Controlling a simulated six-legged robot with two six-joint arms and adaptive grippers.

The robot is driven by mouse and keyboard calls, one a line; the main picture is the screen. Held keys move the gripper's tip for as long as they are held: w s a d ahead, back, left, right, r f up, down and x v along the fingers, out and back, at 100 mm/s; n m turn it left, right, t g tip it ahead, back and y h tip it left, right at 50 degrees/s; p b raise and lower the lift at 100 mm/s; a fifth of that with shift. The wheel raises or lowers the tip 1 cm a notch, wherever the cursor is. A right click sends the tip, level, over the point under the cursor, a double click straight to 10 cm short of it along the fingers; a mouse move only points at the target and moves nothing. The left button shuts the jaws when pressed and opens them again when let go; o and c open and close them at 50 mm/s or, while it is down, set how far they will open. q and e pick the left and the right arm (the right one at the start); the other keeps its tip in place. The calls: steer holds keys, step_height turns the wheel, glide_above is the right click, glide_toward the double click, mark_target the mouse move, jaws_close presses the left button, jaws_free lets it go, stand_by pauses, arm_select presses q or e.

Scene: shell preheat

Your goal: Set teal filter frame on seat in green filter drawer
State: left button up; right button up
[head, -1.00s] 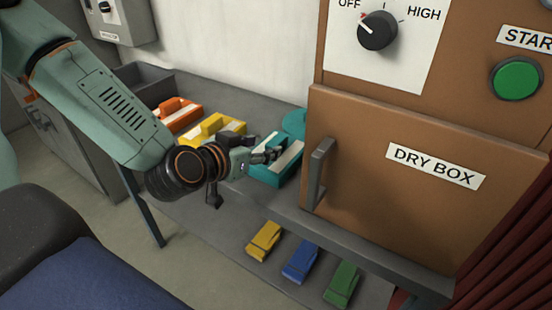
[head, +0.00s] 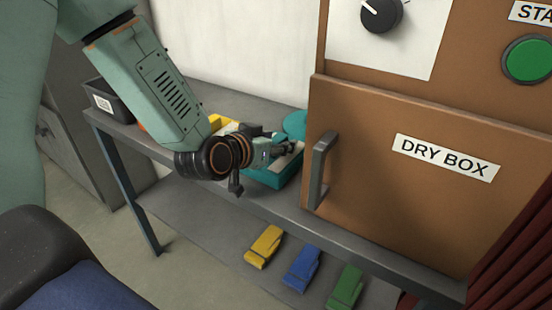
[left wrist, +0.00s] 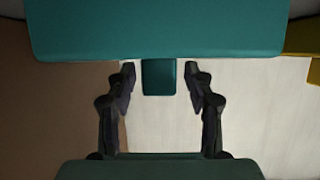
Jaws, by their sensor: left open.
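The teal filter frame (head: 262,177) lies on the upper shelf left of the dry box, with a pale panel. My left gripper (head: 284,147) is over it and hides part of it. In the left wrist view the teal frame (left wrist: 160,32) fills the top, and its small teal tab (left wrist: 158,77) stands between the two fingers of my left gripper (left wrist: 160,80). The fingers are open, with a gap on both sides of the tab. No green filter drawer is in view. My right gripper is not in view.
The brown dry box (head: 410,210), with a grey handle (head: 320,170), stands close right of the frame. A teal round thing (head: 294,123) is behind it. A yellow frame (head: 224,124) is partly hidden by my arm. Yellow (head: 264,246), blue (head: 301,269) and green (head: 345,288) clips lie on the lower shelf.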

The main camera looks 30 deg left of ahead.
arm_select(q)
jaws_close()
stand_by(0.5)
